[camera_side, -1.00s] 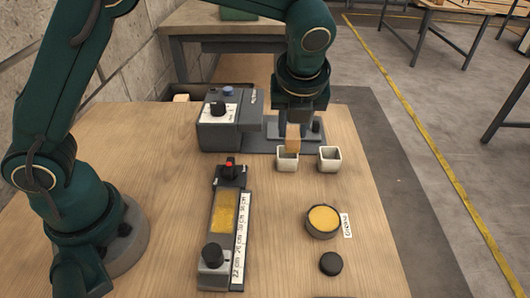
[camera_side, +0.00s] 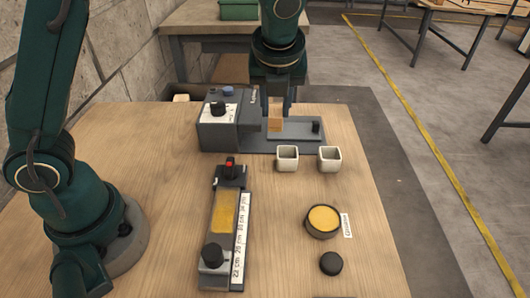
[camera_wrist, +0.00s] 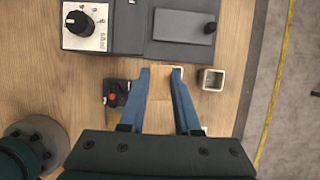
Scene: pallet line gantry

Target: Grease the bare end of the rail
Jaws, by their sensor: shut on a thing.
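My gripper (camera_side: 277,108) is shut on a small tan wooden block (camera_side: 275,120), held in front of the grey plate of the machine. In the wrist view the blue fingers (camera_wrist: 161,73) stand either side of the block (camera_wrist: 162,86). A long grey fixture (camera_side: 242,240) stands in the middle of the table, with a yellow-coated strip (camera_side: 224,212), a red button (camera_side: 230,162) and a black knob (camera_side: 212,253). A round dark tin (camera_side: 322,220) of yellow paste stands to the right.
Two white square cups (camera_side: 288,158) (camera_side: 329,159) stand near the machine. The grey machine (camera_side: 219,126) with a knob and a plate (camera_side: 295,130) lies at the back. A black round lid (camera_side: 331,263) lies before the tin.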

